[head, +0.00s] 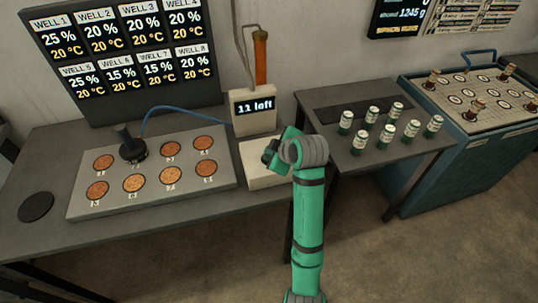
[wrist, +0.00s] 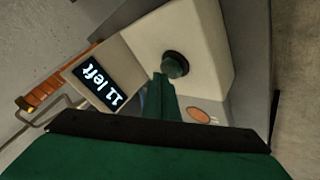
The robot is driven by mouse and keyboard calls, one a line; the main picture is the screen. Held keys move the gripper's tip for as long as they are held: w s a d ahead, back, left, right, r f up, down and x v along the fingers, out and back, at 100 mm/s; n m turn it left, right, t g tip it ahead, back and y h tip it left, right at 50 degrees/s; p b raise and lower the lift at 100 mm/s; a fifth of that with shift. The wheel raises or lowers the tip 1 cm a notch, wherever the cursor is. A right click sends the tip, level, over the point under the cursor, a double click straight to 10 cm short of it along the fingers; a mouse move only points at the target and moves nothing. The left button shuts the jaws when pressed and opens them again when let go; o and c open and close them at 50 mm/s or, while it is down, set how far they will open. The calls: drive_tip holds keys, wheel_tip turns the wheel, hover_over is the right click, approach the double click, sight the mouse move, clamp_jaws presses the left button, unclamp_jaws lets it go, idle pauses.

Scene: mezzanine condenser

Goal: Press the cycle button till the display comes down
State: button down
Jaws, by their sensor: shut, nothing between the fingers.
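The cycle button (wrist: 176,65) is a round green knob with a dark collar on a pale box (wrist: 205,35), seen in the wrist view. The box (head: 262,178) stands at the right end of the bench in the head view, where my gripper largely covers the button. The small display (head: 256,104) behind it reads "11 left"; it also shows tilted in the wrist view (wrist: 96,80). My gripper (wrist: 160,80) is shut and empty, its tip very close to the button. I cannot tell whether it touches.
A grey plate (head: 225,178) with several numbered wells and a black-handled tool (head: 131,145) lies on the left. A wells board (head: 135,50) stands behind. Several green vials (head: 359,137) sit on the right table, beside a teal cart (head: 430,170).

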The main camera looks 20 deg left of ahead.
drive_tip(key=shift+f, duration=0.55)
idle(0.4)
idle(0.5)
drive_tip(key=shift+r, duration=1.05)
drive_tip(key=shift+r, duration=2.5)
